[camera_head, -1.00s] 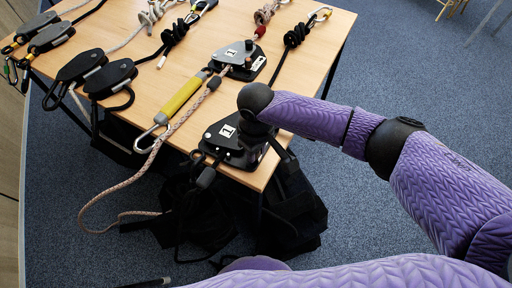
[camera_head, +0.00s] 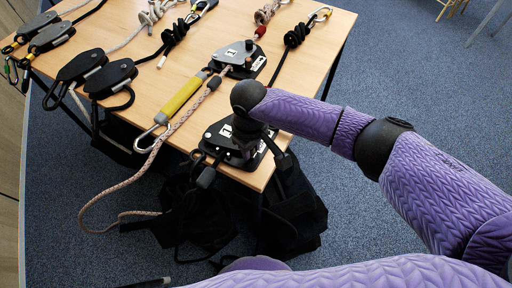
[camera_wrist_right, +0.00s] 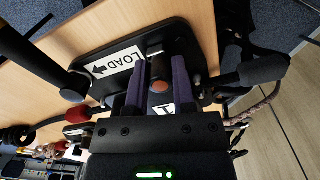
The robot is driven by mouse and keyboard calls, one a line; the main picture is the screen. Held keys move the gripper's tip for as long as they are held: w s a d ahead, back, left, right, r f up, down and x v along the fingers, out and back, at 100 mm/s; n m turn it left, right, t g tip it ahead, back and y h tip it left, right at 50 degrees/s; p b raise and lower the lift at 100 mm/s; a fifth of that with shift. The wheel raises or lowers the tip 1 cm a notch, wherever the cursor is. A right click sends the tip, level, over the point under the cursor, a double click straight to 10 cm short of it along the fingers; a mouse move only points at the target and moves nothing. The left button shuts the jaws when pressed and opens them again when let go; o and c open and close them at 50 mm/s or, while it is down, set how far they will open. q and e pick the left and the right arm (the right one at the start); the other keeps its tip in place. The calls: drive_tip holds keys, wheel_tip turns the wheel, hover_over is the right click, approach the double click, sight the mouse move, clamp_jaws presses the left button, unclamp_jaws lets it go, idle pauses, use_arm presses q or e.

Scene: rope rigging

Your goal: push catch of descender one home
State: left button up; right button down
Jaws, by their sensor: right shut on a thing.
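Descender one (camera_head: 217,136), a black device with a white label, lies at the table's near corner in the head view. In the right wrist view its dark plate (camera_wrist_right: 185,38) shows a "LOAD" arrow label and a label reading 1. My right gripper (camera_wrist_right: 160,75) is over the plate, its two purple-padded fingers shut on a dark part with a copper-coloured end, apparently the catch (camera_wrist_right: 159,87). In the head view my right gripper (camera_head: 246,137) is mostly hidden by my own wrist. How far the catch sits in cannot be told. My left gripper is not in view.
A second descender (camera_head: 238,57) lies farther back on the wooden table (camera_head: 150,85). A yellow-sleeved piece (camera_head: 180,98) with a carabiner and a pale rope (camera_head: 110,190) lies to the left. Black gear (camera_head: 290,205) hangs below the table's near edge. Several black devices sit at the left.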

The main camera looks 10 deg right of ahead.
drive_tip(key=shift+w+a, duration=0.15)
drive_tip(key=shift+a, duration=0.1)
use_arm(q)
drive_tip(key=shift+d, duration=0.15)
use_arm(e)
drive_tip(key=shift+c, duration=2.3)
unclamp_jaws()
drive_tip(key=shift+w+a, duration=0.1)
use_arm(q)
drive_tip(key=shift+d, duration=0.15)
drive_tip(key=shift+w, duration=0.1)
